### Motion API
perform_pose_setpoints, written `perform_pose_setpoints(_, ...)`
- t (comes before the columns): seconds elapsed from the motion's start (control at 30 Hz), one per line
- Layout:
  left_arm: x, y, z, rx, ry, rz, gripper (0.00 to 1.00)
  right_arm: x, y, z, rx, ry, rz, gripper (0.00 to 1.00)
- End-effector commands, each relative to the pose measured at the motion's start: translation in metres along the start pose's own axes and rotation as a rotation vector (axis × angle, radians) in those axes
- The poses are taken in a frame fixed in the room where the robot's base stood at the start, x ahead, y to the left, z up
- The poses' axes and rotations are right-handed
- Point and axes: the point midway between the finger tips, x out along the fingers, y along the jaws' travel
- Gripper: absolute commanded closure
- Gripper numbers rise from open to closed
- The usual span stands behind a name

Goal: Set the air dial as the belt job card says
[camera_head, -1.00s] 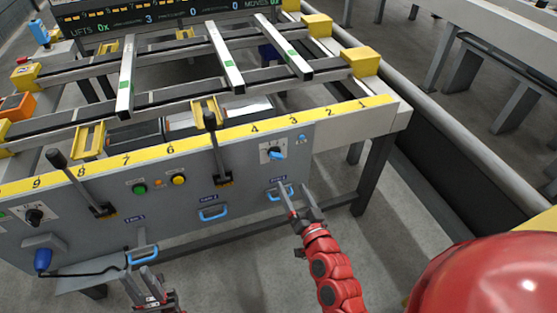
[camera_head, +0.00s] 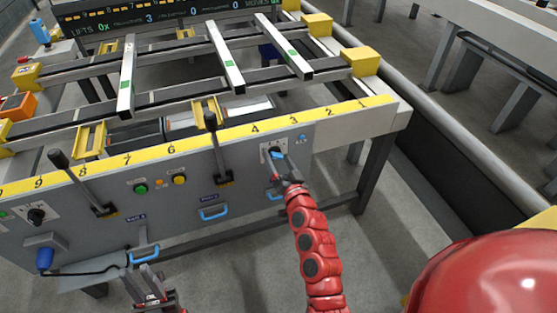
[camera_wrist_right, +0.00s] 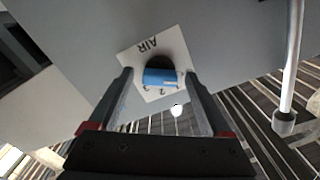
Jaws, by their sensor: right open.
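The air dial has a blue handle on a black round base, on a white plate marked AIR. In the head view the dial (camera_head: 277,154) is on the right part of the grey front panel, partly covered by my right gripper (camera_head: 283,170). In the right wrist view the blue dial handle (camera_wrist_right: 161,77) lies crosswise between the tips of my open right gripper (camera_wrist_right: 160,88), one finger on each side; I cannot tell whether they touch it. My left gripper (camera_head: 146,275) is open and empty, low before the panel. I cannot make out a belt job card.
The panel also carries two black levers (camera_head: 214,145), a green button (camera_head: 140,188), a yellow button (camera_head: 179,180), blue drawer handles (camera_head: 213,213) and another black dial (camera_head: 36,215). Bars lie across the table rails above. The floor before the panel is clear.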

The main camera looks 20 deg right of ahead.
Motion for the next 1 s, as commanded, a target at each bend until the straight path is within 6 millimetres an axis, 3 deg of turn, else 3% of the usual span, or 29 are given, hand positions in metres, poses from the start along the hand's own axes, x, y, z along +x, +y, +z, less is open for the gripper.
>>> perform_pose_setpoints(0.07,0.0,0.0,0.0,0.0,0.0,0.0,0.73,-0.0001,0.0001,0.0001,0.0,0.0,0.0,0.21)
perform_pose_setpoints(0.5,-0.0001,0.0,0.0,0.0,0.0,0.0,0.73,-0.0004,0.0003,0.0004,0.0,-0.001,0.001,1.0)
perform_pose_setpoints(1.0,-0.0063,0.0003,0.001,0.0,0.0,0.0,0.73,-0.0006,0.002,0.0013,0.133,0.001,0.003,1.0)
